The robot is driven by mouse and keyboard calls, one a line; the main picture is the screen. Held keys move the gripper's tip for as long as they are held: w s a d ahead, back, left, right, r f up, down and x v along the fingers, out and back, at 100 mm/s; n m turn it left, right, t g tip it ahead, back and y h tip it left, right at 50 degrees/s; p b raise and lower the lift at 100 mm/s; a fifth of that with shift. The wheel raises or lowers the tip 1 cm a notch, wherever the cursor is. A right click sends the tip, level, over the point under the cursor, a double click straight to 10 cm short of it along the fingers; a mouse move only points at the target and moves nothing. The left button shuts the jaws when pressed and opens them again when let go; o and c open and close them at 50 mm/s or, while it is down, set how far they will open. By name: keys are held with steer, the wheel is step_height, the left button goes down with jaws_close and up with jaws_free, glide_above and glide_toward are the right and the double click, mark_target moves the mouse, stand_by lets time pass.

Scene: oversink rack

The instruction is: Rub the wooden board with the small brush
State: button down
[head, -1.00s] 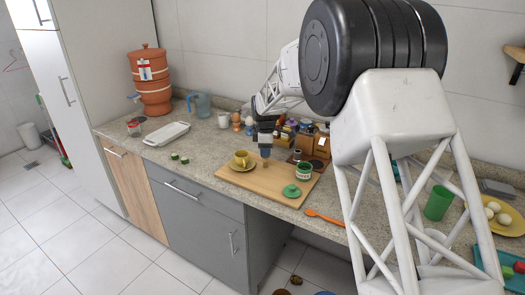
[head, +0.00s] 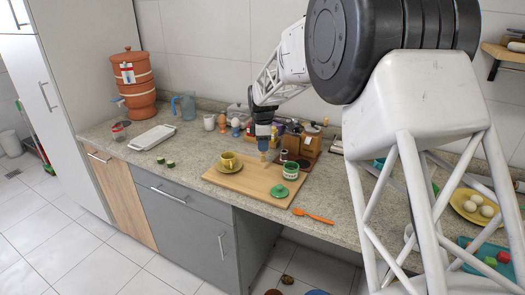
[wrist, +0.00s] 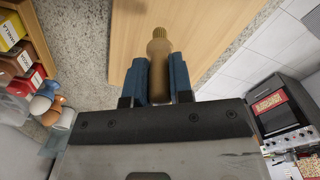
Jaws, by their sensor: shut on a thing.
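The wooden board (head: 245,184) lies flat on the counter; its bare surface also shows in the wrist view (wrist: 205,30). My gripper (head: 263,146) is above the board's back part, behind the yellow cup and the green-and-white tin. In the wrist view, its blue fingers (wrist: 160,78) are shut on the small brush (wrist: 159,55), a tan piece with a ridged end pointing toward the board. I cannot tell whether the brush touches the board.
An orange spoon (head: 314,216) lies at the counter's front. A wooden box (head: 305,146) with jars stands behind. Egg cups (head: 235,127) stand back left.

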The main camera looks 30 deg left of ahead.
steer(key=shift+r, duration=1.6)
